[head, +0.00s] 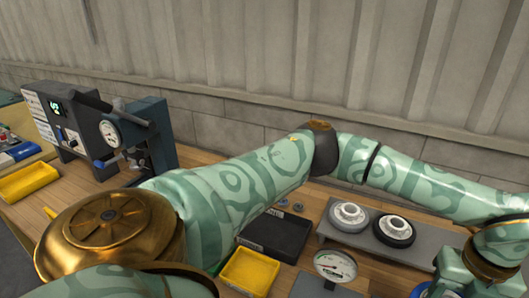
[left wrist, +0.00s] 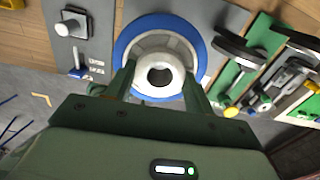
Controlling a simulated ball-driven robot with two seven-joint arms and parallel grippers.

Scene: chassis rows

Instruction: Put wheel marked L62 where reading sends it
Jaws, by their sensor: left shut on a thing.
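In the left wrist view my left gripper (left wrist: 160,76) is shut on the hub of a wheel (left wrist: 121,45). This wheel has a blue rim and a pale hub with a dark centre hole. No marking on it can be read. A wheel with a pale rim (head: 347,216) and a wheel with a black rim (head: 394,232) sit side by side on a grey stand. My right gripper is in neither view.
A press-like device with a dial (head: 110,132) and a box with a green display (head: 53,107) stand at the left. A black tray (head: 275,236), yellow trays (head: 248,271) (head: 27,182) and another dial gauge (head: 335,265) are on the bench. Tools on green panels (left wrist: 258,38) lie right of the held wheel.

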